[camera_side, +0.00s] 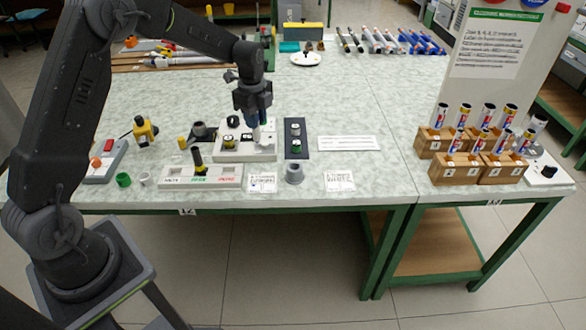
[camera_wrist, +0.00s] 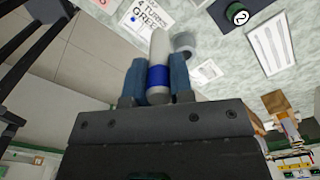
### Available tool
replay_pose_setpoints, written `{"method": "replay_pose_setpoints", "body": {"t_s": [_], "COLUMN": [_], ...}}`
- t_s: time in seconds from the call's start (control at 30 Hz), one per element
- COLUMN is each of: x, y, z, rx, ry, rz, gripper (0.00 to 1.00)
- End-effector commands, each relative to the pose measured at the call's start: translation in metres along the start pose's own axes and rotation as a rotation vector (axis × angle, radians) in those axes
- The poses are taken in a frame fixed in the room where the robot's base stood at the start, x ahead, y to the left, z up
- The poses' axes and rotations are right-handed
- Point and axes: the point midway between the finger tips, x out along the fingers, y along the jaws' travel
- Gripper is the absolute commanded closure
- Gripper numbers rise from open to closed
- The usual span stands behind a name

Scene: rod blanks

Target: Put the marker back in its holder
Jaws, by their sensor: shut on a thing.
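My gripper (camera_side: 256,122) is low over the pale box with round black parts (camera_side: 226,152) near the table's front. It is shut on a white cylinder with a blue band, which I take to be the marker (camera_wrist: 158,78). In the wrist view it lies between the two blue-grey fingers of my gripper (camera_wrist: 157,84). In the side view the marker is small and largely covered by the fingers. I cannot tell whether its lower end touches the box. Which thing is the marker's holder is not clear; a long white labelled tray (camera_side: 230,177) stands in front.
A dark panel with round parts (camera_side: 296,150) and a grey ring (camera_side: 294,173) are right of my gripper. Wooden blocks (camera_side: 454,176) with several printed tubes stand at the right. Several rods (camera_side: 385,42) lie at the back. The middle of the table is mostly clear.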

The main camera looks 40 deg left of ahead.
Motion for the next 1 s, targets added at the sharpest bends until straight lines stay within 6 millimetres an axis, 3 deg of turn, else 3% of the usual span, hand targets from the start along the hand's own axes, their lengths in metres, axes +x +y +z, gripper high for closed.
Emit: {"method": "replay_pose_setpoints", "body": {"t_s": [0.3,0.5,0.73,1.0], "x": [0.042,0.061,0.071,0.105], "y": [-0.023,-0.034,-0.037,-0.037], "z": [-0.065,-0.095,-0.103,-0.102], "rx": [0.006,0.003,0.0,0.0], "ry": [0.0,0.0,0.0,0.0], "rz": [0.003,0.001,0.002,0.002], "gripper": [1.0,1.0,1.0,1.0]}}
